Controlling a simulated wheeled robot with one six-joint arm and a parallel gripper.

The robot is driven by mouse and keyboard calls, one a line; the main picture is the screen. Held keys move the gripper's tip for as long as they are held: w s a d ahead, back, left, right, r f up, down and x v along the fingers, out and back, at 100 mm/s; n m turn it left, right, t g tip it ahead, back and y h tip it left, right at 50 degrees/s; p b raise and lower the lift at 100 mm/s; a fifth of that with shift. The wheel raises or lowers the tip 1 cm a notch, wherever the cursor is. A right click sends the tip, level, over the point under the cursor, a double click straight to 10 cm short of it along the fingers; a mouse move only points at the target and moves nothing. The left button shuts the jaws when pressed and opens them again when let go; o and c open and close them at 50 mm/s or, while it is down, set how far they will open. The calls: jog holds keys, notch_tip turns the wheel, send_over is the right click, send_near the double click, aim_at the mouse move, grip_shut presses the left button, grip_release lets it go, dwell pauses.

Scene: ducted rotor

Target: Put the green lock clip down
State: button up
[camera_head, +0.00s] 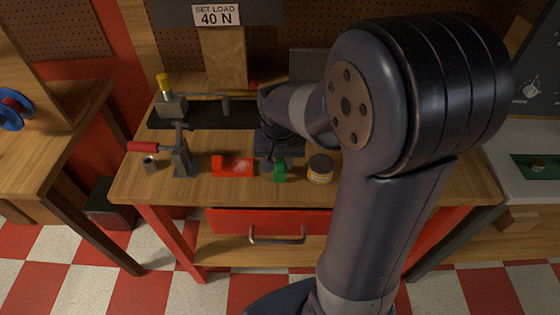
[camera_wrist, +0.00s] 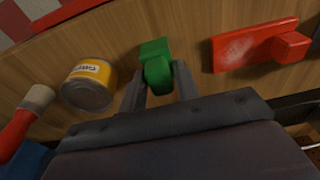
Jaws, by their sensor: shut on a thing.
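The green lock clip (camera_wrist: 156,66) is between the two fingers of my gripper (camera_wrist: 158,82) in the wrist view. My gripper is shut on it. In the head view the green clip (camera_head: 280,171) shows below my gripper (camera_head: 273,160), near the front edge of the wooden bench (camera_head: 400,184). The clip is at or just above the bench top; I cannot tell whether it touches.
A red block (camera_head: 233,166) lies left of the clip, and a yellow-labelled tin (camera_head: 320,169) stands close on its right. A clamp with a red handle (camera_head: 143,147) is farther left. A red drawer (camera_head: 270,222) is below the front edge. Bare bench lies right of the tin.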

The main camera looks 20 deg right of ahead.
aim_at(280, 174)
jog(key=shift+f, duration=0.25)
jog(key=o, duration=1)
jog(key=shift+c, duration=0.2)
notch_tip(280, 174, up, 12)
jog(key=s, duration=0.1)
jog(key=shift+s+a+p, duration=0.3)
jog(key=shift+s, duration=0.05)
jog(key=shift+r, duration=0.1)
